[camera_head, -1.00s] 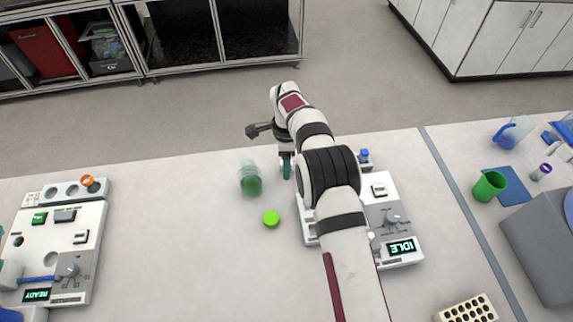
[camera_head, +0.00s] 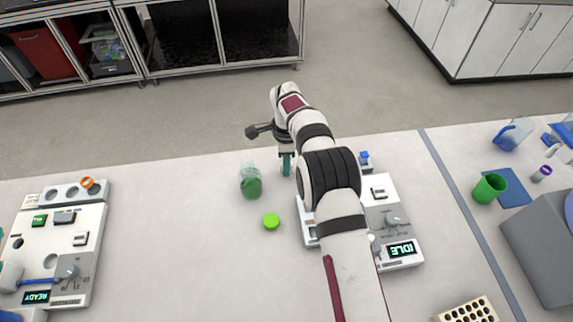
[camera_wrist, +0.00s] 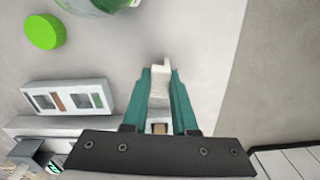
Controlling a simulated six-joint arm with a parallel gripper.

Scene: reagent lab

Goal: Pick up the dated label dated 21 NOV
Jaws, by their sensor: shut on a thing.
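My gripper (camera_wrist: 160,95) has its two teal fingers shut on a small pale label (camera_wrist: 160,82) in the wrist view. The label sticks out a little past the fingertips, and no date can be read on it. In the head view my gripper (camera_head: 286,165) hangs over the bench, right of the green bottle, and its grip is too small to make out there. A white holder (camera_wrist: 66,97) with two windows, one showing brown and one showing green, lies left of the fingers in the wrist view.
A bottle with green contents (camera_head: 250,182) and a loose green cap (camera_head: 271,221) stand left of my gripper. A white device showing IDLE (camera_head: 402,249) lies partly under my arm. Another device showing READY (camera_head: 36,296) is far left.

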